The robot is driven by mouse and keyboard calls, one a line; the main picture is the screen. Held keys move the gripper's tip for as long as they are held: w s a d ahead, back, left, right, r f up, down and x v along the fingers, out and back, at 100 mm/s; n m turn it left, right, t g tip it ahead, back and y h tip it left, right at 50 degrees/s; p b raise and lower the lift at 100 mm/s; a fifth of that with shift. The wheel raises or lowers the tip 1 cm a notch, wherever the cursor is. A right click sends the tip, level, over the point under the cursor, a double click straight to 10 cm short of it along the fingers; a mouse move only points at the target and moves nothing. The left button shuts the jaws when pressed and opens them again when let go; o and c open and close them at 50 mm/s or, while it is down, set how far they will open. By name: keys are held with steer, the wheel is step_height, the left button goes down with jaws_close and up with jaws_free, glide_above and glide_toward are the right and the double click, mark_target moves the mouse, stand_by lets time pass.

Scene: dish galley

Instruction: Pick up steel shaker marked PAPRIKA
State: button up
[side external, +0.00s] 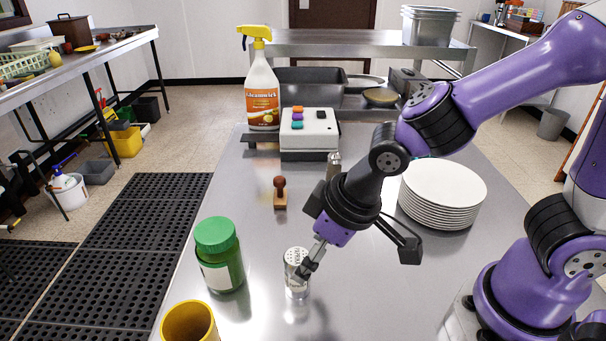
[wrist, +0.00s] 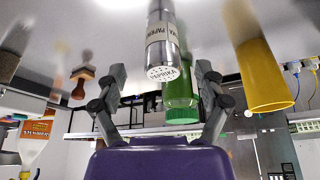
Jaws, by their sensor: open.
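The steel shaker marked PAPRIKA (side external: 292,272) stands upright on the steel counter, its perforated lid and label showing. In the wrist view the shaker (wrist: 160,42) lies across the gap between my fingers, its lid facing me and the PAPRIKA lettering readable. My gripper (side external: 306,266) is tilted down at the shaker, with a finger in front of its right side. In the wrist view my gripper (wrist: 160,70) is open, one finger on each side with clear space between each finger and the shaker. The far finger is mostly hidden in the side view.
A green-lidded jar (side external: 219,255) stands close left of the shaker, with a yellow cup (side external: 190,322) in front. A wooden stamp (side external: 280,193) and another small shaker (side external: 333,164) stand behind. Stacked white plates (side external: 442,190) are at right; a spray bottle (side external: 262,90) is farther back.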

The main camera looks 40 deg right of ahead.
steer(key=shift+x, duration=3.1)
steer(key=shift+w+a, duration=0.1)
steer(key=shift+a, duration=0.1)
steer(key=c, duration=1.3)
